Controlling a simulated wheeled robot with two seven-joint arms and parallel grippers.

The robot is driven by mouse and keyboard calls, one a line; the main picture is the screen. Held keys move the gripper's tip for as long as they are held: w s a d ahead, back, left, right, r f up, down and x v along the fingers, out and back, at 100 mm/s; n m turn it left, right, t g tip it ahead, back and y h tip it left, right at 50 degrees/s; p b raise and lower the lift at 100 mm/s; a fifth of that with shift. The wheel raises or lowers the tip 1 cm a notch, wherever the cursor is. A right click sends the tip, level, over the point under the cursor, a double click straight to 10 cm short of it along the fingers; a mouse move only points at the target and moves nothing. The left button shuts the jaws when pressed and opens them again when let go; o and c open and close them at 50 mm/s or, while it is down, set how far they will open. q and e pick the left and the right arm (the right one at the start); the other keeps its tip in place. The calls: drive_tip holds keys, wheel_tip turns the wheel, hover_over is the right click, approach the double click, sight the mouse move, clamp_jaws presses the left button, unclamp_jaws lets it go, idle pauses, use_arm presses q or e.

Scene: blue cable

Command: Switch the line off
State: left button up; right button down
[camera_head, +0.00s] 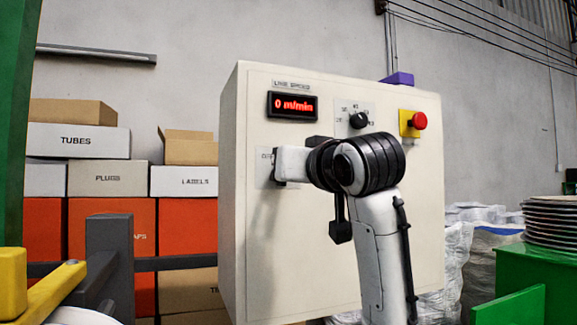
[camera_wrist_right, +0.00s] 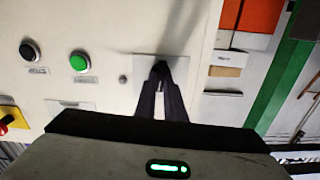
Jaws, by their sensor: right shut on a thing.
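A cream control box (camera_head: 330,95) stands in front of me in the head view. Its red display (camera_head: 292,105) reads "0 m/min". A light switch plate (camera_head: 265,168) is on its left part, largely covered by my right arm. My right gripper (camera_wrist_right: 160,70) points at this plate, and its dark fingers are closed together on a small black switch handle (camera_wrist_right: 160,64) there. The fingers hide most of the handle, so its exact position cannot be told. My left gripper is in neither view.
A black dial (camera_head: 358,120) and a red button (camera_head: 419,120) on yellow are on the box's upper right. A green button (camera_wrist_right: 79,61) and black button (camera_wrist_right: 30,51) show in the wrist view. Cartons (camera_head: 78,141) stand left; a green bench (camera_head: 530,272) stands right.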

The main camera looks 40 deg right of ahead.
drive_tip(key=shift+a+n+p, duration=0.15)
drive_tip(key=shift+n+p, duration=1.5)
drive_tip(key=shift+n, duration=1.85)
drive_tip(key=c, duration=1.8)
unclamp_jaws()
drive_tip(key=shift+c, duration=0.2)
drive_tip(key=b+v, duration=0.1)
drive_tip(key=v, duration=0.9)
drive_tip(key=shift+s+b, duration=0.15)
drive_tip(key=shift+b, duration=0.2)
drive_tip(key=shift+f, duration=0.1)
